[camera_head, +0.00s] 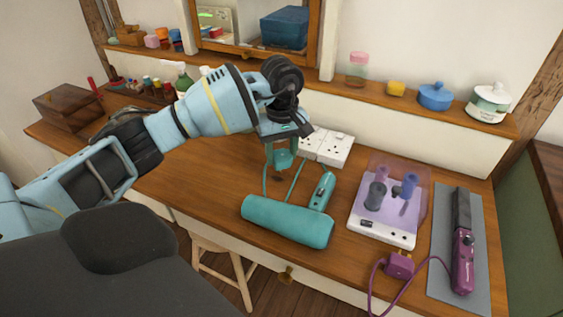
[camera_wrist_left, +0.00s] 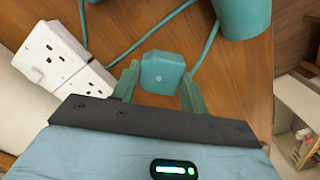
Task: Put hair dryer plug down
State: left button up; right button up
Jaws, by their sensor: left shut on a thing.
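My left gripper (camera_head: 284,147) is shut on the teal hair dryer plug (camera_head: 283,160). In the left wrist view the plug (camera_wrist_left: 162,72) sits between the two green fingers, its flat face toward the camera. It is over the wooden dressing table (camera_head: 215,165), just left of the white socket block (camera_head: 325,146). I cannot tell whether it touches the tabletop. The teal hair dryer (camera_head: 285,220) lies on the table in front of the plug. Its teal cord runs between them. My right gripper is not in view.
A lilac and white device (camera_head: 382,232) stands right of the dryer. A purple plug (camera_head: 399,265) lies near the front edge. A dark purple styling iron (camera_head: 463,260) rests on a grey mat (camera_head: 440,255). A shelf (camera_head: 400,103) with jars runs along the back.

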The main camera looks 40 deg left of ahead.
aim_at(282, 155)
pick_arm(q)
notch_tip(282, 155, down, 4)
jog(key=shift+r, duration=0.2)
jog(key=shift+f+b, duration=0.3)
jog(key=shift+f, duration=0.2)
jog(key=o, duration=1)
jog(key=shift+r+p, duration=0.3)
jog(key=shift+r, duration=0.25)
notch_tip(282, 155, up, 12)
